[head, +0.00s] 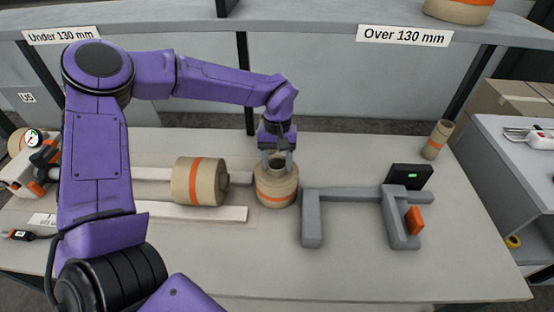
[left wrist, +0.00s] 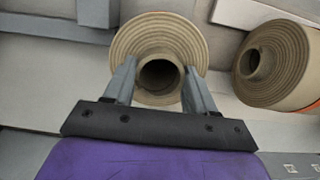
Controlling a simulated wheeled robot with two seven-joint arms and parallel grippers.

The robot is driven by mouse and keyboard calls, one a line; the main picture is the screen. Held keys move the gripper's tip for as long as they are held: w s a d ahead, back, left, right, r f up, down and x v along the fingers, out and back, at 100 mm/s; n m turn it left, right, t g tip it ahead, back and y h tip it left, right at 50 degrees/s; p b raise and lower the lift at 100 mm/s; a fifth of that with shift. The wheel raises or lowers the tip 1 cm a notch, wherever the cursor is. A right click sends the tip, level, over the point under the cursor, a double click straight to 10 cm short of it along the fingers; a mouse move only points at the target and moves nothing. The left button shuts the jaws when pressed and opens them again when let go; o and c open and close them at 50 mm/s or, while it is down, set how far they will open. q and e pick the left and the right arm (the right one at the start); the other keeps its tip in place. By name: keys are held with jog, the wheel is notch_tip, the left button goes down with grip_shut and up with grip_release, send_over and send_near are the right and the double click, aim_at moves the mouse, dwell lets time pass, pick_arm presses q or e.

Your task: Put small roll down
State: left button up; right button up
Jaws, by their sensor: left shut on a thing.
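The small roll (head: 277,190) is tan kraft paper with an orange band and a hollow core. It stands upright, core up, on the table left of the grey stand, seemingly touching the table top. My left gripper (head: 277,160) reaches down from above and is shut on the roll. In the left wrist view the fingers lie on both sides of the core of the small roll (left wrist: 160,45). A second roll (head: 200,181) with an orange band lies on its side to the left; it also shows in the left wrist view (left wrist: 285,65). My right gripper is out of view.
A grey stand (head: 345,194) with a black display (head: 408,177) is close right of the small roll. Pale rails (head: 190,211) lie at left. A cardboard core (head: 437,140) stands at the right. A shelf labelled "Over 130 mm" (head: 404,35) runs behind. The front table is clear.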

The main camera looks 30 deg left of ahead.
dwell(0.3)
pick_arm(q)
jog(key=o, duration=1.2)
jog(key=shift+f, duration=0.1)
jog(key=shift+c, duration=0.2)
